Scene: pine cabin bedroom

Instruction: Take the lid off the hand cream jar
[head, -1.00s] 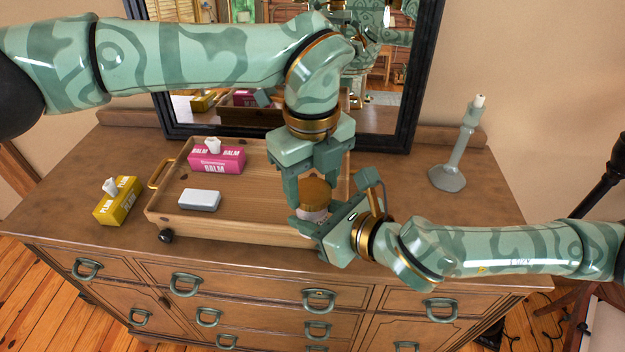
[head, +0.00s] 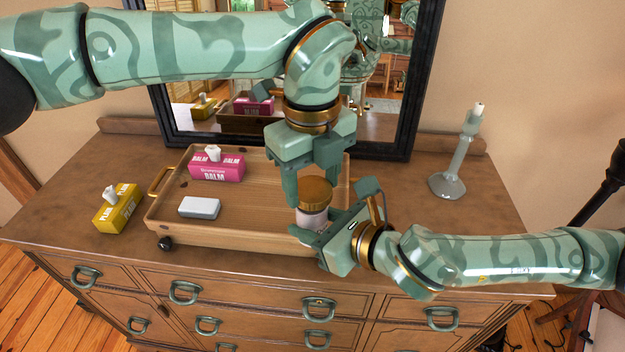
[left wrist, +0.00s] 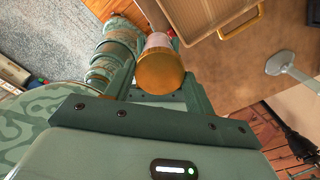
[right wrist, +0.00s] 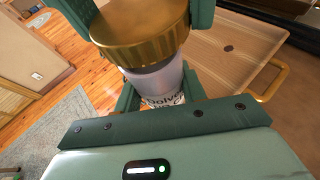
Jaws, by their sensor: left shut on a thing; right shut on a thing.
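The hand cream jar (head: 311,218) has a pale body with dark lettering and a ribbed golden-brown lid (head: 315,192). It is upright in front of the tray's right part. My right gripper (head: 318,238) is shut on the jar body from the right, seen close in the right wrist view (right wrist: 158,82). My left gripper (head: 310,190) points down from above and is shut on the lid, with a finger on either side. The left wrist view shows the lid's top (left wrist: 160,72). The lid sits on top of the body; I see no clear gap between them.
A wooden tray (head: 235,232) on the dresser (head: 110,240) holds a pink balm box (head: 216,171) and a pale grey block (head: 199,208). A yellow box (head: 117,208) stands left of the tray. A candlestick (head: 450,170) stands right. A mirror (head: 405,100) is behind.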

